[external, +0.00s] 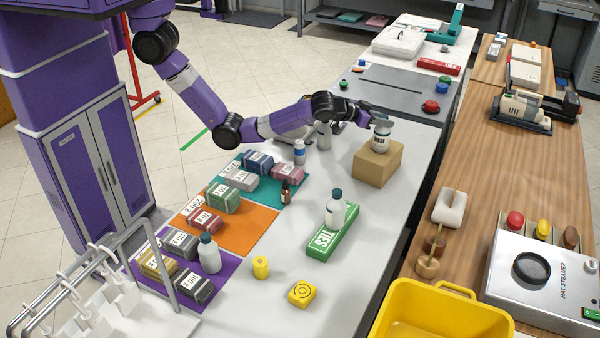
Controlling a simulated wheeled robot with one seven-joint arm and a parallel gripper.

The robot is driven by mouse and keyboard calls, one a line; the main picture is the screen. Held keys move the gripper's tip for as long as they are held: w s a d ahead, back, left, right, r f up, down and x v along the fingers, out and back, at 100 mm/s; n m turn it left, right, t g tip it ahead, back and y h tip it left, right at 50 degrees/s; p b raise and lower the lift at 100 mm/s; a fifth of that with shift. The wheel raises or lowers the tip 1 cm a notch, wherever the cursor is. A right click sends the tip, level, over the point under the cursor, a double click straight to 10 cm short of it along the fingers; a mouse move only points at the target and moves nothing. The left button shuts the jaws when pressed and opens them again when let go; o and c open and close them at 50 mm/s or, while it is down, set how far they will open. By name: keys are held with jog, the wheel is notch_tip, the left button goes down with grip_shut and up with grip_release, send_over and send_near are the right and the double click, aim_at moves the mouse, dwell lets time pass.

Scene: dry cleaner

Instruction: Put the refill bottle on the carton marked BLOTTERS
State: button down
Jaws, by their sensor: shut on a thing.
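A small white bottle with a dark label band (381,141) is upright in my gripper (381,121), which is shut on its top. Whether this is the refill bottle I cannot read from its label. The bottle is at the top of a plain brown carton (372,168); I cannot tell whether its base touches or hangs just above. No BLOTTERS marking shows on the carton's visible faces.
Teal, orange and purple mats (247,231) at the left hold several labelled packs and small bottles. A yellow cylinder (261,267) and a yellow block (302,293) lie in front. White worktop is bare between the two cartons. A yellow tub (436,318) stands at lower right.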

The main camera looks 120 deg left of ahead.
jog(key=c, duration=1.1)
grip_release()
jog(key=shift+f, duration=0.1)
jog(key=shift+c, duration=0.2)
jog(key=shift+r, duration=0.25)
jog(key=v, duration=1.2)
jog(key=shift+f+b, duration=0.2)
jog(key=shift+b, duration=0.2)
